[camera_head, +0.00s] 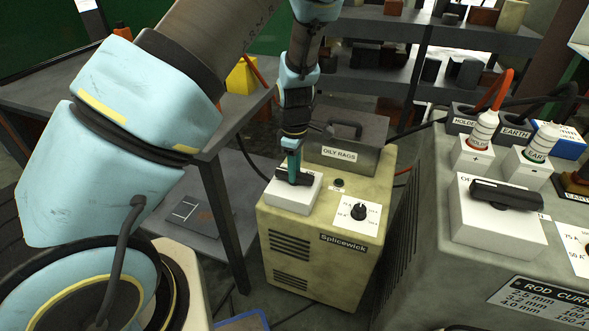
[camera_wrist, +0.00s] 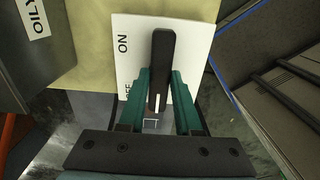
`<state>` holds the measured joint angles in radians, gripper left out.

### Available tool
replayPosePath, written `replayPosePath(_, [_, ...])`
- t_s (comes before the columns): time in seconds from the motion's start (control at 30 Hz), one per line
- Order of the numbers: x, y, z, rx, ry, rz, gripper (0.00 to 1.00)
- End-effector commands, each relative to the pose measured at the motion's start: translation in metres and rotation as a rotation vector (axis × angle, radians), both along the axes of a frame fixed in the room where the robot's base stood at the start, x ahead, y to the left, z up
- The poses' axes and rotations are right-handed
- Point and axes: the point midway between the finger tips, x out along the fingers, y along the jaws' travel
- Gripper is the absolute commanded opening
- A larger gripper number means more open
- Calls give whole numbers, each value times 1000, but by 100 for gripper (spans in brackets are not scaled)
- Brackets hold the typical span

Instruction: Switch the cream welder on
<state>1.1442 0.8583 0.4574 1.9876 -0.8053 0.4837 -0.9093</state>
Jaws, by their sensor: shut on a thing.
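The cream welder (camera_head: 325,225), labelled Splicewick, stands in the middle of the head view. On its top left is a white switch plate (camera_head: 293,193) with a black switch handle (camera_head: 283,176). The plate also shows in the wrist view (camera_wrist: 193,40), with ON readable and OFF partly hidden by a finger. My gripper (camera_head: 292,168) reaches down from above. In the wrist view its green fingers (camera_wrist: 163,80) are shut on the black handle (camera_wrist: 160,60), one on each side. The handle's white mark lies at its lower end, near the OFF label.
A box labelled OILY RAGS (camera_head: 345,150) stands close behind the switch. A small dial (camera_head: 358,211) sits on the welder's right. A larger grey machine (camera_head: 440,200) with a black lever (camera_head: 505,195) and cables stands at right. A dark table (camera_head: 215,150) is at left.

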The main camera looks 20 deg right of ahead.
Motion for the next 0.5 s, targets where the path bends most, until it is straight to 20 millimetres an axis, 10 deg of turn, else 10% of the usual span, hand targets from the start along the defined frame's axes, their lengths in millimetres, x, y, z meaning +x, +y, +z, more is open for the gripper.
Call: replayPosePath(0.5, [1,1,1,0,0,-216,0])
